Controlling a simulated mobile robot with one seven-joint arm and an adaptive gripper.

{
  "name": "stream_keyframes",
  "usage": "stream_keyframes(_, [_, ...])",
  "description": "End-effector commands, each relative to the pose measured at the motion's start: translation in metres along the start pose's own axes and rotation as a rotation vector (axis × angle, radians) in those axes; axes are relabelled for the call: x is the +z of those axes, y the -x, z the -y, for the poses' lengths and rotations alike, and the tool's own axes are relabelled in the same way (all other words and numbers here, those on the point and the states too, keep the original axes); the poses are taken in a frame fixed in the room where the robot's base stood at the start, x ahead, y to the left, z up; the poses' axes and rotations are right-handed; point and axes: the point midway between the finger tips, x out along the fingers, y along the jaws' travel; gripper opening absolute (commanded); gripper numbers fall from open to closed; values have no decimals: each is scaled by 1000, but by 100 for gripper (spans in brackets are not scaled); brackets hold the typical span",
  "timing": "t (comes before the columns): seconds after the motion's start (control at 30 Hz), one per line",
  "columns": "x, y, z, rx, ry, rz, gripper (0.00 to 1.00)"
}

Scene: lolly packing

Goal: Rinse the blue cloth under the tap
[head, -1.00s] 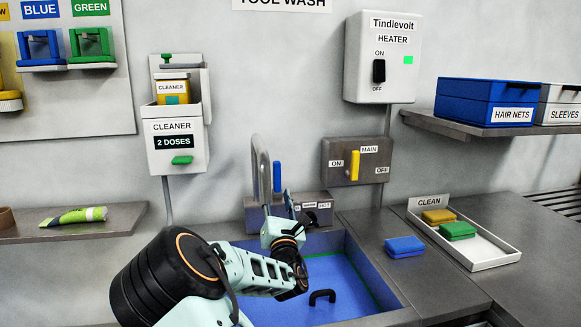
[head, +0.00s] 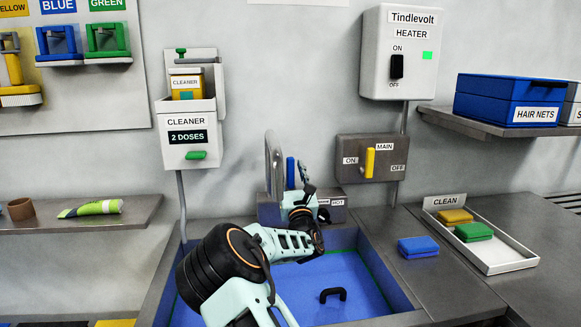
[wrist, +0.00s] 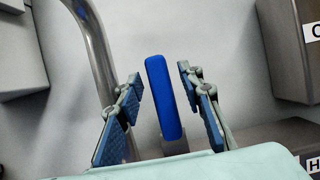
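The blue cloth (head: 418,247) lies as a folded pad on the counter right of the sink, apart from my gripper. The tap's grey curved spout (head: 273,160) stands behind the sink (head: 345,277), with an upright blue lever (head: 290,173) beside it. My gripper (head: 304,177) is at the tap, pointing up. In the wrist view my gripper (wrist: 158,82) is open, with the blue lever (wrist: 165,98) showing between its fingers and a gap on each side. How far the lever is from the fingertips is unclear. I see no water from the spout.
A CLEAN tray (head: 512,265) holds a yellow and a green pad. The MAIN box (head: 372,158) has an upright yellow lever. The heater (head: 411,52) shows a green light. A black handle (head: 333,294) shows in the sink. A cleaner dispenser (head: 187,135) hangs left.

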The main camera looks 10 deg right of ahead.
Motion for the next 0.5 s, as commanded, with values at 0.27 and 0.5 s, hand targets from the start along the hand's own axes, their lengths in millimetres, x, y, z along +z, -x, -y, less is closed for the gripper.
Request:
stream_keyframes(0.27, [0,-13,0,0,1,-1,35])
stream_keyframes(0.5, [0,-14,0,0,0,-1,35])
